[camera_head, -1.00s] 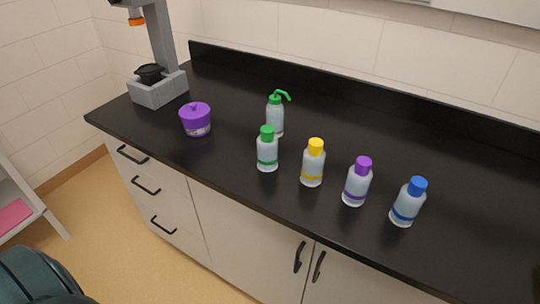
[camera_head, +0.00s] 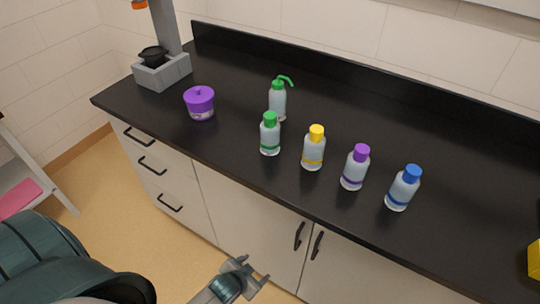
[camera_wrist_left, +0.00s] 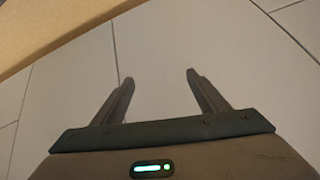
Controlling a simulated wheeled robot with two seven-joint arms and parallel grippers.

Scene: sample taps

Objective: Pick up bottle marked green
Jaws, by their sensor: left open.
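The bottle marked green (camera_head: 270,134) stands upright on the black counter, with a green cap and a green band. Behind it stands a wash bottle (camera_head: 278,101) with a green top and a bent green spout. My left gripper (camera_head: 254,272) is low in front of the cabinet doors, below the counter edge and well apart from the bottle. In the left wrist view its two fingers (camera_wrist_left: 160,78) are spread with nothing between them. My right gripper is not in view.
To the right of the green bottle stand a yellow-capped bottle (camera_head: 314,148), a purple-capped bottle (camera_head: 355,168) and a blue-capped bottle (camera_head: 402,188). A purple-lidded jar (camera_head: 200,103) and a grey stand (camera_head: 163,71) are at the left. The counter (camera_head: 228,150) is clear between jar and bottles.

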